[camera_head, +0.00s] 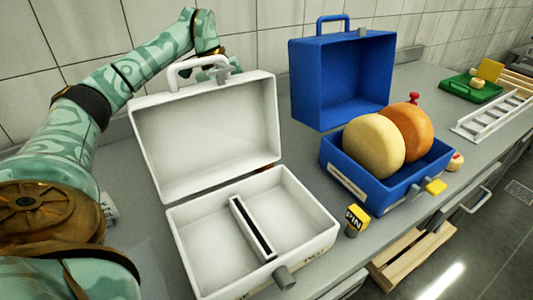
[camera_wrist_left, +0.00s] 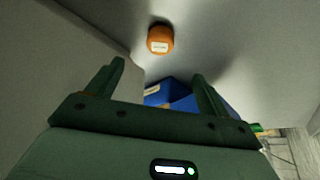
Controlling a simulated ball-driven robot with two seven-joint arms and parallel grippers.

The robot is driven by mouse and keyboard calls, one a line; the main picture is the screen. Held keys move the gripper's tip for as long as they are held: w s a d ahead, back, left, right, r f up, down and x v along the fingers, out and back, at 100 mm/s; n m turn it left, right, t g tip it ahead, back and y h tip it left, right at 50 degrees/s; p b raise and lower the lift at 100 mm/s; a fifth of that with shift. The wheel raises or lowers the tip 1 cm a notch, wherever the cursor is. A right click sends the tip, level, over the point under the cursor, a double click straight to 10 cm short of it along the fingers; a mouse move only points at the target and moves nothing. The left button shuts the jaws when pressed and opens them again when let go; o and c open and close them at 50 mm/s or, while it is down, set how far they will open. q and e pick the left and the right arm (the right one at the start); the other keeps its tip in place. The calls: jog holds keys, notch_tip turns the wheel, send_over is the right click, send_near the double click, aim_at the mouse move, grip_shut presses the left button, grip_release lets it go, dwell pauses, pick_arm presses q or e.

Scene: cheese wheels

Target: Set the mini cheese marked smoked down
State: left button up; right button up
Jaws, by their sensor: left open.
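A small orange mini cheese (camera_wrist_left: 160,39) with a white label shows in the left wrist view, on a grey surface. The label is too small to read. My left gripper (camera_wrist_left: 158,70) is open, and the mini cheese is beyond its fingertips, apart from both fingers. In the head view my left arm reaches over behind the raised lid of the white case (camera_head: 205,135), and this lid hides most of the gripper. My right gripper is in neither view.
The white case's base is open and empty, with a divider (camera_head: 252,228). A blue case (camera_head: 345,185) holds a pale cheese wheel (camera_head: 373,146) and an orange one (camera_head: 409,132). A yellow PIN tag (camera_head: 356,216) is near the counter's front. A green tray (camera_head: 470,90) and white rack (camera_head: 492,118) stand at right.

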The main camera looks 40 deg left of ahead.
pick_arm(q)
jog(key=b+x, duration=0.3)
jog(key=x, duration=0.7)
jog(key=shift+d+f+b, duration=0.15)
jog(key=shift+f+b, duration=0.05)
jog(key=shift+b, duration=0.1)
jog(key=x, duration=0.1)
jog(key=b+x, duration=0.1)
jog(key=x, duration=0.1)
jog(key=b+x, duration=0.1)
jog(key=x, duration=0.1)
jog(key=shift+w+d, duration=0.15)
jog(key=shift+w, duration=0.1)
jog(key=shift+r, duration=0.15)
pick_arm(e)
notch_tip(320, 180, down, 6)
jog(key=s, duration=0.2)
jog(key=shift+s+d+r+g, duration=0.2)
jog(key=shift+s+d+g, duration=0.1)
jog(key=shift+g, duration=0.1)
pick_arm(q)
jog(key=c, duration=1.2)
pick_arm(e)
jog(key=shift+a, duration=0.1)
pick_arm(q)
jog(key=shift+r, duration=0.1)
